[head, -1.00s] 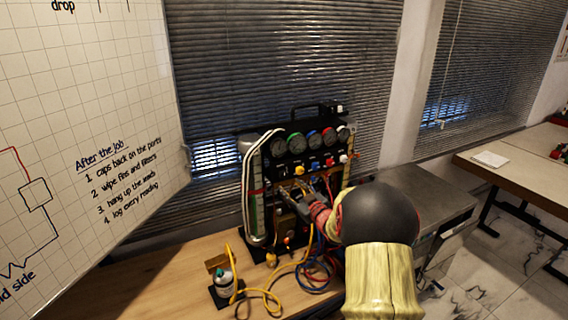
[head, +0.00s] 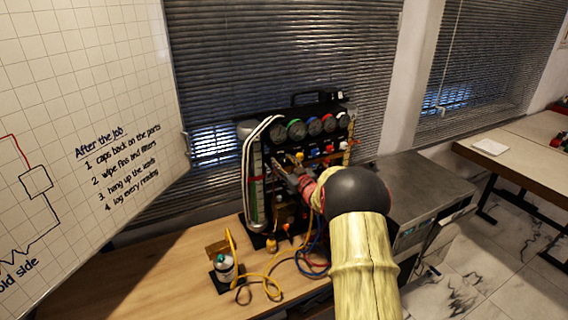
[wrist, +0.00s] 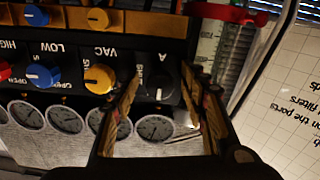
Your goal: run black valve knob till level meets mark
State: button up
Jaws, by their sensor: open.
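The black valve knob (wrist: 161,84) shows in the wrist view on the black panel under the letter A. The picture there is upside down. My gripper (wrist: 164,78) is open, one finger on each side of this knob; I cannot tell whether they touch it. In the head view my gripper (head: 284,167) is at the panel's left part and hides the knob. A clear graduated tube (wrist: 207,46) stands beside the panel, with a red band (wrist: 230,13) across it. The tube also shows in the head view (head: 257,190). The liquid level is not clear.
A yellow knob (wrist: 99,79) sits close beside my finger, with a blue knob (wrist: 42,74) farther left. Several round gauges (head: 297,129) line the rig's top.

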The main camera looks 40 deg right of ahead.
grip_shut()
dwell(0.5)
